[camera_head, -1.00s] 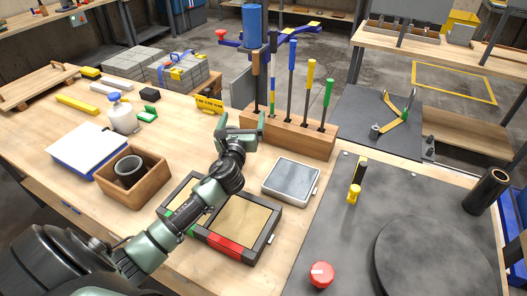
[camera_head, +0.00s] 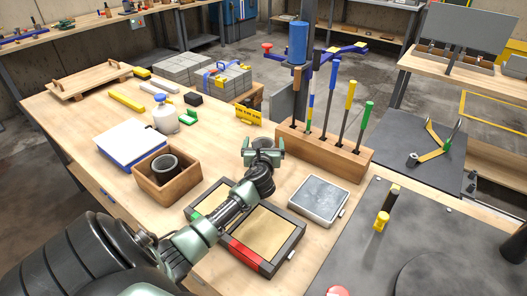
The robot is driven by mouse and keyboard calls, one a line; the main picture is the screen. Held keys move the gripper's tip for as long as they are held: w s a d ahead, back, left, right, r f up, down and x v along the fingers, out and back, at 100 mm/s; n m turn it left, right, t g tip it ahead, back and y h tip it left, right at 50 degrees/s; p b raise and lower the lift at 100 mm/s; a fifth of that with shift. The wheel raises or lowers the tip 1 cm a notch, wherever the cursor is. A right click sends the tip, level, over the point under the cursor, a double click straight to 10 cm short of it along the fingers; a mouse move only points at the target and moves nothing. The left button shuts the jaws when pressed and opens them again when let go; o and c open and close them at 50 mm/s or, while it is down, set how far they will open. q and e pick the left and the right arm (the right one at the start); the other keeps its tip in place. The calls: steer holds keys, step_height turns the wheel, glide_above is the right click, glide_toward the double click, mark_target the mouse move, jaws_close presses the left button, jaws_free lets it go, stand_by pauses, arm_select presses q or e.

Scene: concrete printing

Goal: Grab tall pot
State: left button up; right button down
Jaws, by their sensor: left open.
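A dark round pot (camera_head: 165,166) stands in a square wooden box (camera_head: 174,187) on the left half of the workbench, its open top facing up. Whether it is the tall pot I cannot tell. My left gripper (camera_head: 263,146) is open, with its two green-grey fingers apart. It is to the right of the wooden box and in front of the wooden tool block, apart from the pot. I see nothing held in it. My right gripper is not in view.
The wooden tool block (camera_head: 324,151) holds several upright tools. Under my left arm lies a framed tray (camera_head: 262,235); a grey slab (camera_head: 320,198) sits beside it. A white bottle (camera_head: 165,117) and a blue-white pad (camera_head: 131,146) stand near the box. Bench behind them is partly clear.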

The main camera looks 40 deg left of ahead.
arm_select(q)
steer(key=shift+w+a+f, duration=0.15)
steer(key=shift+w+a, duration=0.2)
steer(key=shift+w, duration=0.15)
steer(key=shift+s, duration=0.1)
steer(key=c, duration=1.9)
steer(key=shift+r, duration=0.2)
jaws_close()
steer(key=shift+r, duration=0.1)
